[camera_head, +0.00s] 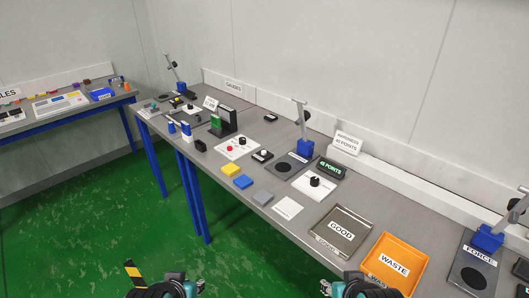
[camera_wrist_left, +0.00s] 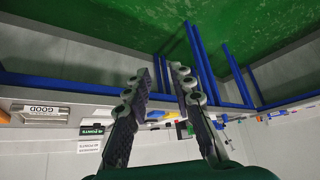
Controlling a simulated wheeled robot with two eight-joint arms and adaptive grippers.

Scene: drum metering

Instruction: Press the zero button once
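No button with a readable "zero" label shows. A white panel (camera_head: 237,149) on the bench carries a red button (camera_head: 230,149) and a black button (camera_head: 243,141). Right of it is a small dark device with a round white top (camera_head: 263,155). A white plate with a black knob (camera_head: 314,182) lies further right. My left gripper (camera_head: 181,287) is at the bottom edge, short of the bench; in the left wrist view its fingers (camera_wrist_left: 166,75) are apart and empty. My right gripper (camera_head: 349,288) is at the bottom edge, right of it, fingers apart and empty.
A grey GOOD tray (camera_head: 318,240) and an orange WASTE tray (camera_head: 371,268) stand on the bench at right. Blue-footed stands (camera_head: 305,147) rise along its back. Yellow, blue and grey blocks (camera_head: 243,182) lie near the front edge. Green floor (camera_head: 90,215) is open at left.

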